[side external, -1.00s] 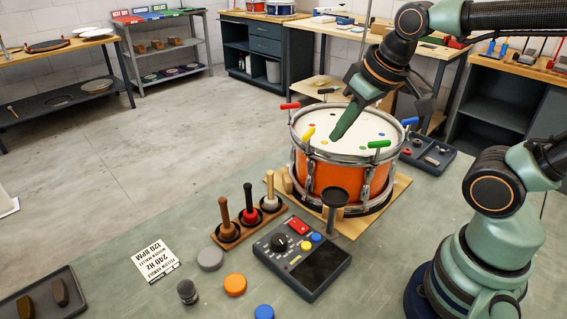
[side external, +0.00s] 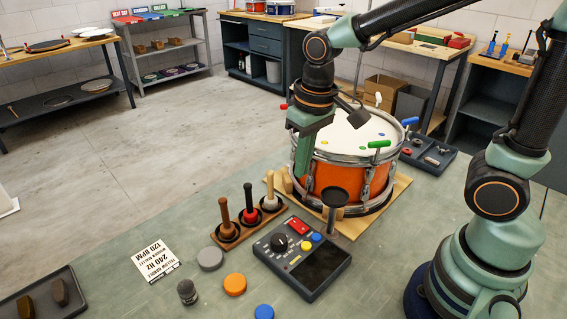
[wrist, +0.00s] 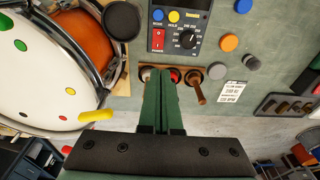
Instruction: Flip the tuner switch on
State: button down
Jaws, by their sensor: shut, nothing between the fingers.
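The tuner (side external: 318,278) is a dark box on the bench in front of the drum, with a black dial (side external: 279,242), blue and yellow buttons and a dark screen. Its red switch (side external: 298,227) sits at the back corner of the panel; it also shows in the wrist view (wrist: 157,39). I cannot tell from its look which way the switch is set. My gripper (side external: 302,174) is shut and empty, pointing down at the drum's front left edge, above and behind the tuner. In the wrist view my gripper's fingers (wrist: 162,74) point toward the switch, apart from it.
The orange drum (side external: 337,177) with key-like coloured handles stands right of my gripper. A wooden rack (side external: 233,238) of upright mallets stands left of the tuner. A black round pad on a post (side external: 335,197) rises behind the tuner. Grey and orange (side external: 235,285) discs lie at its left.

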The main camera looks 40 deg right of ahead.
aim_at(294, 222)
jog(key=f, duration=0.4)
jog(key=w+f, duration=0.1)
jog(key=f, duration=0.9)
jog(key=shift+w, duration=0.35)
jog(key=shift+f, duration=0.15)
jog(key=shift+s, duration=0.1)
jog(key=shift+s+r, duration=0.25)
jog(key=shift+s, duration=0.35)
notch_tip(294, 222, up, 14)
jog(key=w, duration=0.1)
jog(key=shift+w, duration=0.35)
